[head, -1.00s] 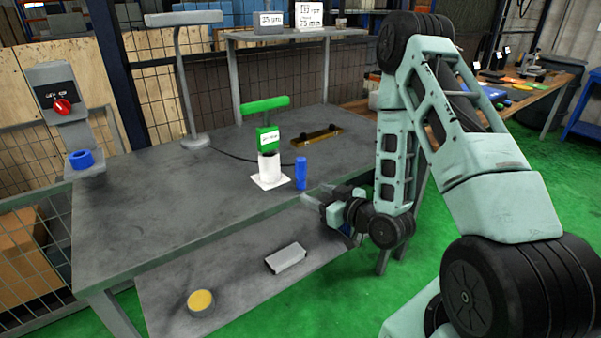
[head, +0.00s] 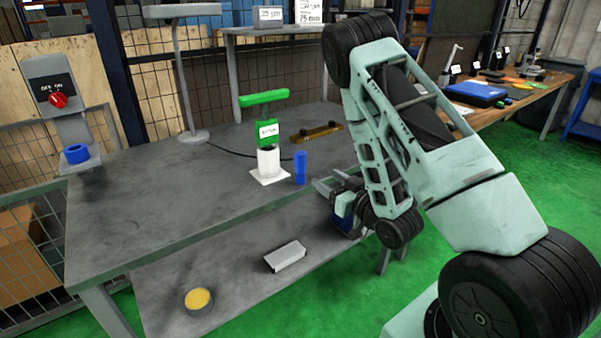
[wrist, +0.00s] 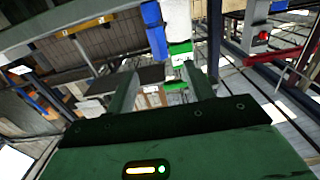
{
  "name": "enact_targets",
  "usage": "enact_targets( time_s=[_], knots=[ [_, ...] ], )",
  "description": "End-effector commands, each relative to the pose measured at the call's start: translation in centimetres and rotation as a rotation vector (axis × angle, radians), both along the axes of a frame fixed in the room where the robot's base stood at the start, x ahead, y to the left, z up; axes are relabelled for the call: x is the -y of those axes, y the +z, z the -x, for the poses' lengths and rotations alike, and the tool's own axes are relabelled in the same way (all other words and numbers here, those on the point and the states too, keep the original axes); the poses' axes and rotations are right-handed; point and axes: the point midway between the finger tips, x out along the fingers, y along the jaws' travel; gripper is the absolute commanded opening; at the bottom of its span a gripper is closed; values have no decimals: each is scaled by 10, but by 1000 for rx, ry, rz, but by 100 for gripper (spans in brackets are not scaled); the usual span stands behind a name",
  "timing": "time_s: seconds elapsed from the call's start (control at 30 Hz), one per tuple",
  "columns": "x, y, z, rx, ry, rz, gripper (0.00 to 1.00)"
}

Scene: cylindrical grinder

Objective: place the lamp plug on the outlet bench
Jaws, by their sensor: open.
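A blue upright cylinder (head: 300,167) stands near the front edge of the grey bench (head: 150,195). A dark cord from the grey lamp (head: 183,75) runs over the bench towards it, so it looks like the lamp plug; the join is not clear. My gripper (head: 326,184) is open and empty, just right of the blue cylinder and apart from it, near the bench's front edge. In the wrist view a blue piece (wrist: 153,28), apparently the same cylinder, shows beyond my spread fingers (wrist: 160,85).
A green-topped tool on a white base (head: 268,165) stands close left of the cylinder. A brass bar (head: 316,134) lies behind it. The lower shelf holds a grey block (head: 286,256) and a yellow-topped disc (head: 198,299). The bench's left half is mostly clear.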

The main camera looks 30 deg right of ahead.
Motion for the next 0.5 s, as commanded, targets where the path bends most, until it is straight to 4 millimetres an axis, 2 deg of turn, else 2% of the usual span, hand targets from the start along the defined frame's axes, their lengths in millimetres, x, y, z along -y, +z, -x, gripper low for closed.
enact_targets(
  time_s=[0.43, 0.5],
  knots=[
    [-3, -3, -27, 12, 2, 1, 53],
    [-3, 5, -44, 9, 5, 1, 53]
  ],
)
